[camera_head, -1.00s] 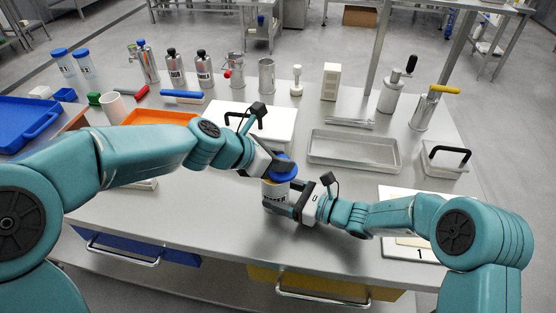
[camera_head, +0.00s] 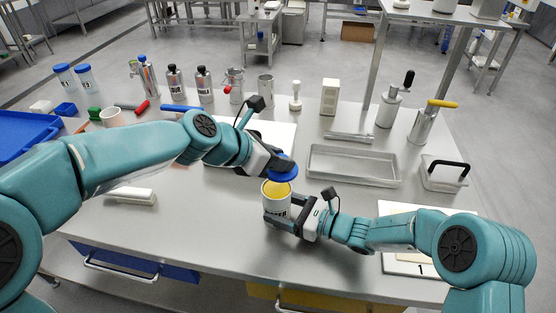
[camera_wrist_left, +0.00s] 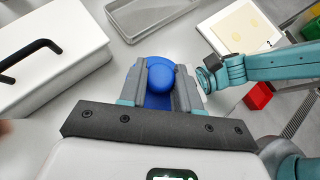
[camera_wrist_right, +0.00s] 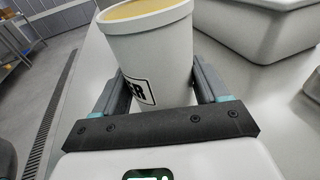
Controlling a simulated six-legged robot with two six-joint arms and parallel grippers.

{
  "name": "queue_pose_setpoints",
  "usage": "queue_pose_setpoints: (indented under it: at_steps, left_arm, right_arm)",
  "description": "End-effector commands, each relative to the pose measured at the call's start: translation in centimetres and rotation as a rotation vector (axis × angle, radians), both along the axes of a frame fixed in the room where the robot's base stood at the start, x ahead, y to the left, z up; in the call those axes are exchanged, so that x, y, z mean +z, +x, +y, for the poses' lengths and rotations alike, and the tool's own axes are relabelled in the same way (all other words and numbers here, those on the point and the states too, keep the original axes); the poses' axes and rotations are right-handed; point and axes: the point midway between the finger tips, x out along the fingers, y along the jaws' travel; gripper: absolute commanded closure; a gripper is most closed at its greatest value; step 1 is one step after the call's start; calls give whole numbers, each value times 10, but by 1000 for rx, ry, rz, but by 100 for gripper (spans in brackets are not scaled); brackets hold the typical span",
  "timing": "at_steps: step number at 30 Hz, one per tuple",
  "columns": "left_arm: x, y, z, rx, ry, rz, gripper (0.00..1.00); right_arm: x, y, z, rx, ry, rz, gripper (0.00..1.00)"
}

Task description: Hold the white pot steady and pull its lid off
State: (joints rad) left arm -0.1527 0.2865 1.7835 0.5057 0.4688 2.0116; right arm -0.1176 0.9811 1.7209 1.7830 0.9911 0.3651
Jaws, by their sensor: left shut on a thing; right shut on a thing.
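The white pot (camera_head: 275,205) stands upright near the front middle of the table, open at the top with yellow contents showing. It also fills the middle of the right wrist view (camera_wrist_right: 152,50), with a black-framed label. My right gripper (camera_head: 284,214) is shut around the pot's body from the right. The blue lid (camera_head: 283,168) is tilted and just above the pot's rim, apart from it. My left gripper (camera_head: 273,166) is shut on the lid, and the left wrist view shows the lid's round blue knob (camera_wrist_left: 161,75) between the fingers.
A white box with a black handle (camera_wrist_left: 40,60) lies beyond my left gripper. A metal tray (camera_head: 352,165) is at the right. Several flasks and tools line the back of the table. A white block (camera_head: 131,195) lies at the left.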

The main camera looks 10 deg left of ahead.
Motion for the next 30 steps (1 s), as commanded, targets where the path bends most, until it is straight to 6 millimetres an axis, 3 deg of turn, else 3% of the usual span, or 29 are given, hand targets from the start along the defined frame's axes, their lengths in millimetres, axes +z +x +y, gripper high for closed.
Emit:
queue_pose_setpoints:
  at_steps: [3, 4, 6, 16, 30]
  left_arm:
    - [0, 0, 0, 0, -1, -1, 100]
    - [0, 0, 0, 0, -1, -1, 100]
    - [0, 0, 0, 0, -1, -1, 100]
    - [0, 0, 0, 0, -1, -1, 100]
    - [0, 0, 0, 0, -1, -1, 100]
  right_arm:
    - [0, 0, 0, -1, -1, 1, 54]
    - [0, 0, 0, -1, -1, 1, 20]
    - [0, 0, 0, -1, -1, 0, 0]
    - [1, -1, -8, -3, 0, 0, 0]
    - [10, -30, -99, -3, 0, 0, 0]
